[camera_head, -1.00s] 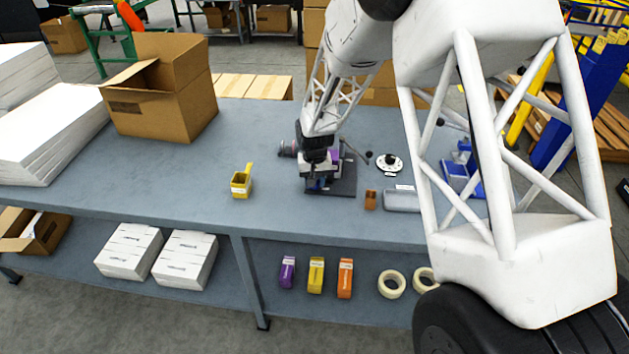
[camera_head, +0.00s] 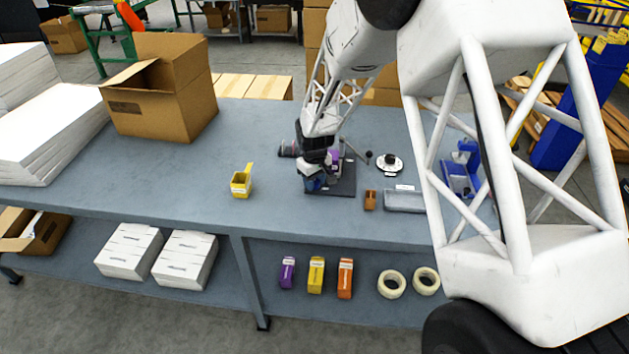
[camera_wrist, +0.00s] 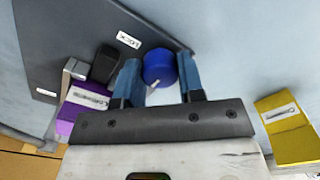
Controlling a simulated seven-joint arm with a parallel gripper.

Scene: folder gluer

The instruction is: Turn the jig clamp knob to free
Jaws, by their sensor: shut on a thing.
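The blue clamp knob (camera_wrist: 158,64) shows between my fingers in the wrist view, with a pale pointer mark on its near side, towards the lower left. My gripper (camera_wrist: 161,82) is shut on it, one blue finger on each side. The knob is at the edge of the dark jig plate (camera_wrist: 60,30), which carries a white label reading LOCK (camera_wrist: 129,40). No label for free can be made out. In the head view my gripper (camera_head: 315,184) is low over the jig plate (camera_head: 344,187), and my wrist hides most of the jig.
A purple labelled block (camera_wrist: 82,108) and a black part (camera_wrist: 104,65) sit left of my fingers. A brown block (camera_head: 370,200), grey tray (camera_head: 404,201) and round dial (camera_head: 389,163) lie to the right.

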